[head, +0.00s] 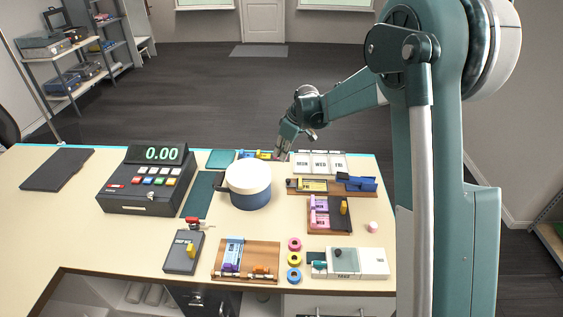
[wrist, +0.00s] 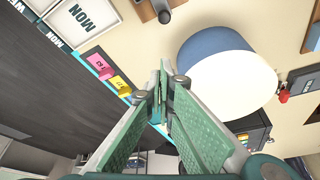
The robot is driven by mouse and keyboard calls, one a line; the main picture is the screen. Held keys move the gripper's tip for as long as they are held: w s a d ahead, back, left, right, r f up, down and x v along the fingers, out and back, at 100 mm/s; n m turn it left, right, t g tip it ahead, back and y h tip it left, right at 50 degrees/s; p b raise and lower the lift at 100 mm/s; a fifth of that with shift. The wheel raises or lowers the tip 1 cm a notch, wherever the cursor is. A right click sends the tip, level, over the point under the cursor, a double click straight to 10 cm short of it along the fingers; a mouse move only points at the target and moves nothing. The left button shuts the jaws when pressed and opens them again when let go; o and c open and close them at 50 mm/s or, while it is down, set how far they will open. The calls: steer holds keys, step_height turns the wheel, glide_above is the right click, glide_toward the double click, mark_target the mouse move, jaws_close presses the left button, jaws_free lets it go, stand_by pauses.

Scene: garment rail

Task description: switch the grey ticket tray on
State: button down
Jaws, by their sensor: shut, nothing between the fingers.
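A dark grey box with a yellow lever (head: 184,252) lies at the front left of the counter and looks like the grey ticket tray. The lever's on or off position is too small to tell. Part of a dark grey box (wrist: 305,80), probably the same one, shows at the right edge of the wrist view beside a red knob. My gripper (head: 279,156) is above the counter's back edge, far from this box. Its fingers (wrist: 166,88) meet in the wrist view, shut and empty.
A white and blue pot (head: 248,185) stands between my gripper and the grey box. A cash register (head: 147,182) is at the left. Wooden boards with pink (head: 320,212) and blue (head: 233,255) fittings, tape rolls and a day calendar (head: 319,163) crowd the right.

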mark_target(300, 178)
steer(key=x, duration=0.9)
steer(key=shift+f+p, duration=0.3)
steer(key=shift+f, duration=0.05)
steer(key=shift+s+d, duration=0.25)
steer(key=shift+d, duration=0.3)
steer(key=shift+s+d, duration=0.25)
steer(key=shift+d, duration=0.3)
steer(key=shift+s+d+f, duration=0.25)
steer(key=shift+s+d, duration=0.1)
steer(key=shift+d, duration=0.25)
steer(key=d+b, duration=0.2)
steer(key=d, duration=0.5)
steer(key=shift+d, duration=0.4)
steer(key=shift+w, duration=0.1)
